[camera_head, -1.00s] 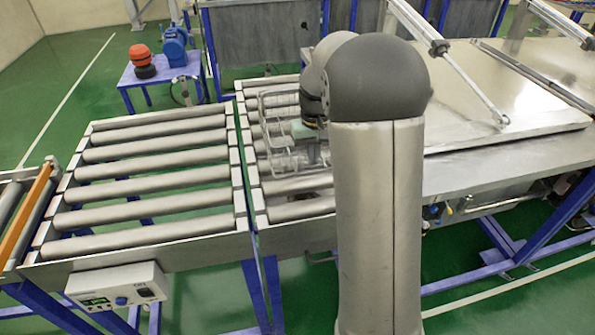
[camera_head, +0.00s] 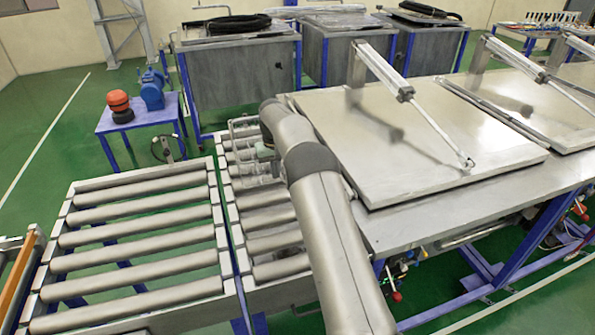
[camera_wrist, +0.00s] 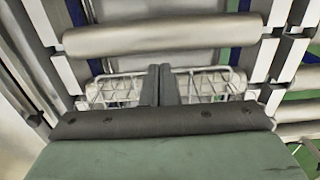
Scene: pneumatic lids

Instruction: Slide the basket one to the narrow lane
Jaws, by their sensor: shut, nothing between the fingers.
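The wire basket (camera_head: 240,170) sits on the narrow roller lane (camera_head: 262,220) beside the lidded tank table, partly hidden by my arm. In the wrist view the basket (camera_wrist: 205,84) shows as white wire mesh on both sides of my fingers. My gripper (camera_wrist: 165,70) is shut, its two dark fingers together with nothing between them, and overlaps the basket in that view. I cannot tell whether the fingers touch the wires. In the head view my arm hides the fingertips.
A wider roller conveyor (camera_head: 140,235) lies empty to the left. A closed metal lid (camera_head: 400,140) with a pneumatic cylinder (camera_head: 385,70) is on the right. A blue table (camera_head: 140,115) with an orange-red object (camera_head: 118,101) stands behind. A roller (camera_wrist: 165,35) crosses the wrist view.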

